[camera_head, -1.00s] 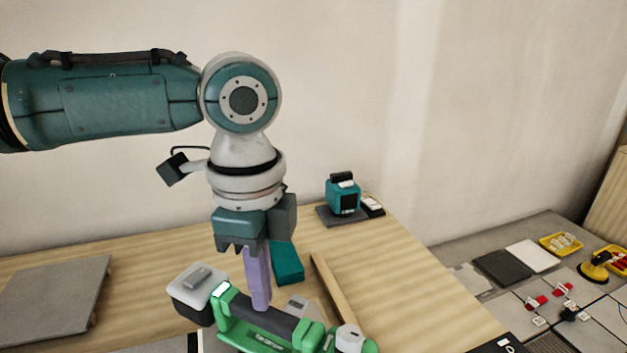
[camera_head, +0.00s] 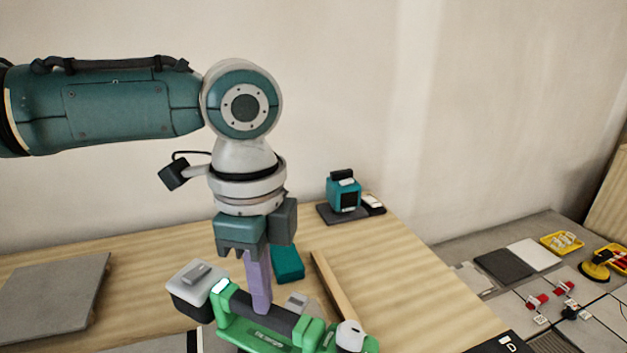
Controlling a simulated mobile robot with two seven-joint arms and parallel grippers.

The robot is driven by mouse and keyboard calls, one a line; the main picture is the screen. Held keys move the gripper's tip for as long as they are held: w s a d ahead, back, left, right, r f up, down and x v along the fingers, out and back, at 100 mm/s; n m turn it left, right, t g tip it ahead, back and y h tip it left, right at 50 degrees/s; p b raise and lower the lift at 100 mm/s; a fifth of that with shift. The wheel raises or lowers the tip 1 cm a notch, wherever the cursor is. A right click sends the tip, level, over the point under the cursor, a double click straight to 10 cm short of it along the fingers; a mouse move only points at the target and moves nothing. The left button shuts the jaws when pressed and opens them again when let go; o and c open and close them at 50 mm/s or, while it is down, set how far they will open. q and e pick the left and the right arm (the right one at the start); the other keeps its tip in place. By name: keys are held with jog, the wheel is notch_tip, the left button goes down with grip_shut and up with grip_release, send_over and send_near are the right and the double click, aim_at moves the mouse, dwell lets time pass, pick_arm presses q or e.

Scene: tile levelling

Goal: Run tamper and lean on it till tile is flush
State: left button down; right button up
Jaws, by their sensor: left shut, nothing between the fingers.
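The green tamper (camera_head: 258,334) with a dark grip (camera_head: 262,313) lies at the bottom middle, partly cut off by the frame edge. My left gripper (camera_head: 262,305) points down with its purple fingers shut, and their tips meet the dark grip from above. Nothing shows between the fingers. The tile under the tamper is hidden. My right gripper is not in view.
A wooden table (camera_head: 420,290) holds a grey slab (camera_head: 50,300) at left, a wooden strip (camera_head: 335,288), a teal block (camera_head: 287,263) and a teal device (camera_head: 343,194). Tiles with red clips (camera_head: 537,300) and yellow trays (camera_head: 562,243) lie at right.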

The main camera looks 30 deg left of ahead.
pick_arm(q)
jog(key=shift+a+f+p, duration=0.1)
jog(key=shift+f+p, duration=0.05)
jog(key=shift+p, duration=0.2)
dwell(1.2)
jog(key=shift+f+p, duration=0.1)
jog(key=shift+p, duration=0.55)
dwell(3.0)
notch_tip(320, 180, up, 7)
jog(key=p, duration=0.8)
dwell(0.6)
